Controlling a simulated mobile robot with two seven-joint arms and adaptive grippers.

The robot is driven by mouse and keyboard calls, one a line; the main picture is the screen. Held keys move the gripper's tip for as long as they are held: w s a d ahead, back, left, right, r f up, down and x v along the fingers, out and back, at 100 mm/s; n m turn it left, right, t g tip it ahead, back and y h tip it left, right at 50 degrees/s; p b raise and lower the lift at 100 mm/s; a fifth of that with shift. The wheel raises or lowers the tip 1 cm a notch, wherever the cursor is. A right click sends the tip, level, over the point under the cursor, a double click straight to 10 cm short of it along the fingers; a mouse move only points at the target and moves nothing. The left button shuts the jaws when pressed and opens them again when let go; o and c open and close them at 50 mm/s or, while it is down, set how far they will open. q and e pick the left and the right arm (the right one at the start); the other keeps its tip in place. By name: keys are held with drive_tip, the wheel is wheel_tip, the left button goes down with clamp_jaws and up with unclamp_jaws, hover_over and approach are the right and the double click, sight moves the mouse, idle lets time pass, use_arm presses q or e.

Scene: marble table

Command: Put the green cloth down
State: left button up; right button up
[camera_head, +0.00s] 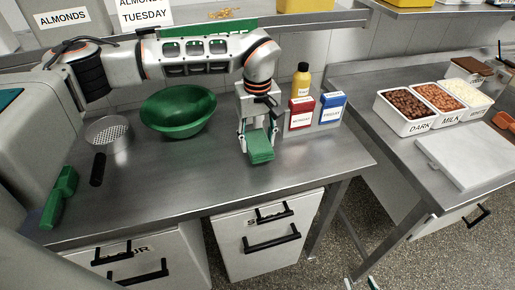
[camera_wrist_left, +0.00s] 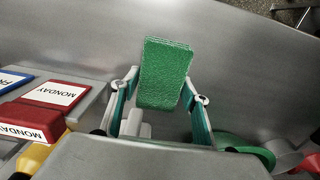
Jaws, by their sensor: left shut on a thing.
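A folded green cloth (camera_head: 261,146) is between the fingers of my left gripper (camera_head: 258,134), at the middle of the steel table (camera_head: 195,181). In the left wrist view the same green cloth (camera_wrist_left: 165,72) sticks out past the fingertips of my left gripper (camera_wrist_left: 160,98), with a finger on each side. The gripper is shut on it and points down. The cloth is at or just above the table top; I cannot tell if it touches.
A green bowl (camera_head: 178,112), a sieve (camera_head: 108,134) and a green scoop (camera_head: 59,197) are on the left. Red (camera_head: 301,113) and blue (camera_head: 330,108) boxes and a yellow bottle (camera_head: 301,81) stand just right of the gripper. The table front is clear.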

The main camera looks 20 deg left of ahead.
sight(258, 149)
use_arm(q)
drive_tip(key=shift+f, duration=1.9)
drive_tip(key=shift+f, duration=0.1)
drive_tip(key=o, duration=1)
wheel_tip(258, 149, up, 12)
drive_tip(key=shift+r, duration=0.1)
drive_tip(key=shift+s, duration=0.15)
